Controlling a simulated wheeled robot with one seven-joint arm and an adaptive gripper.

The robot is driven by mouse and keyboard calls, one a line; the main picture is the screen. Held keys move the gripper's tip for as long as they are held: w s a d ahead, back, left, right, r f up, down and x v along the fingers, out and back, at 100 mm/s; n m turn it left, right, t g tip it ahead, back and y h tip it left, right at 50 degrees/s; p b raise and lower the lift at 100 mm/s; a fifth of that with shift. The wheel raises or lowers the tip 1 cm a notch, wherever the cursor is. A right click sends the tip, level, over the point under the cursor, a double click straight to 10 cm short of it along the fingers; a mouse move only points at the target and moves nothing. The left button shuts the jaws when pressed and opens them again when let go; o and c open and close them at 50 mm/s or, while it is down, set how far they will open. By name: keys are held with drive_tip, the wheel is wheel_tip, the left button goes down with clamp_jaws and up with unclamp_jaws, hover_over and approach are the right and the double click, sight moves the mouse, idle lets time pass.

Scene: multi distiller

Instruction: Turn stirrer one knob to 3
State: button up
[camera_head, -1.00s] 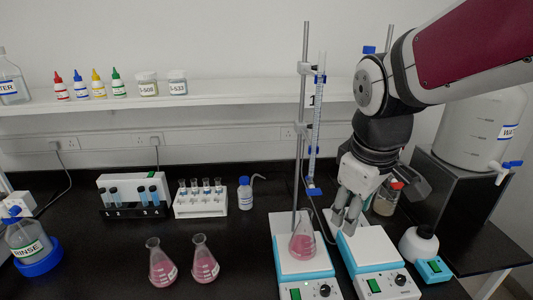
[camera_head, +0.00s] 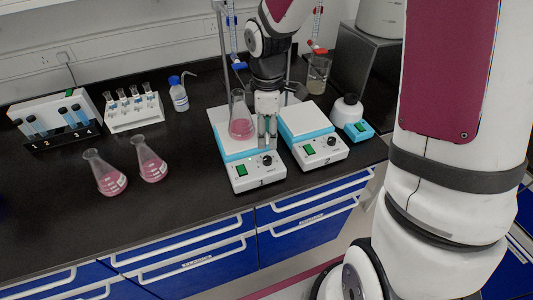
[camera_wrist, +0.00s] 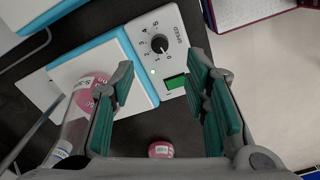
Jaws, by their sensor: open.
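Stirrer one (camera_head: 228,146) is a white box with a blue band and the label "1" on its front. A conical flask of pink liquid (camera_head: 241,128) stands on its plate. Its black knob (camera_head: 267,160) sits on the front panel, right of a green display. In the wrist view the knob (camera_wrist: 159,44) is ringed by a 0 to 5 scale, and its white mark appears to point near 0. My gripper (camera_head: 267,134) points down in front of the plate, close to the knob. In the wrist view its teal-padded fingers (camera_wrist: 163,95) are apart with nothing between them.
A second stirrer (camera_head: 320,149) stands just right of stirrer one. Two pink flasks (camera_head: 110,179) (camera_head: 151,165) stand to the left. A burette stand rises behind the stirrers. The front counter is clear, with blue drawers below its edge.

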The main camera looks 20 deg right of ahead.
sight(267, 158)
wheel_tip(267, 158, down, 9)
drive_tip(key=shift+f, duration=0.1)
idle(0.4)
clamp_jaws()
